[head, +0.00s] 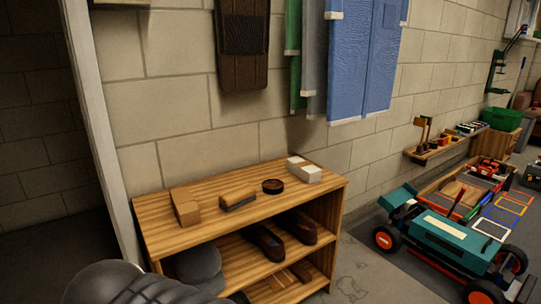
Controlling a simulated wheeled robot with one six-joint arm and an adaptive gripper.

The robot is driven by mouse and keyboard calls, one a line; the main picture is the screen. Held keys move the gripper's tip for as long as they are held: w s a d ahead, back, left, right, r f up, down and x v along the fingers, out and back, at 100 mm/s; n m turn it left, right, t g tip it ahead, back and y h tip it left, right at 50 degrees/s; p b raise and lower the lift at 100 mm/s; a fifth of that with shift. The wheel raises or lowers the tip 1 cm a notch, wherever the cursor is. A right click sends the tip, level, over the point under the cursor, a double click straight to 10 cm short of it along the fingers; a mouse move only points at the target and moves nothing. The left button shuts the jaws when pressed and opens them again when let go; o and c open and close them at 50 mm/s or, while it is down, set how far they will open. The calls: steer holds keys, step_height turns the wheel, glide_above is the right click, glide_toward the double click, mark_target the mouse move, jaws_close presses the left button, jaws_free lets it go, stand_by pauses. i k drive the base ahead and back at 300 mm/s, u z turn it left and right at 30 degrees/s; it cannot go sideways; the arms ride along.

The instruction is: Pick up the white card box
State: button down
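A small white card box (310,174) sits on the top of a wooden shelf unit (232,224), near its back right corner. Its upper face shows a brownish patch toward the left. Nothing covers it. A dark rounded part of my arm shows at the bottom left edge, in front of the shelf unit and well apart from the box. My gripper's fingers are not in view.
A brown block (185,207), a brush (238,197) and a round dark tin (273,186) stand left of the box. A teal racecar (450,240) is at right.

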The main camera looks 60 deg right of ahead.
mark_target(303, 170)
steer(key=z, duration=4.15)
steer(key=i, duration=1.15)
steer(key=u, duration=2.55)
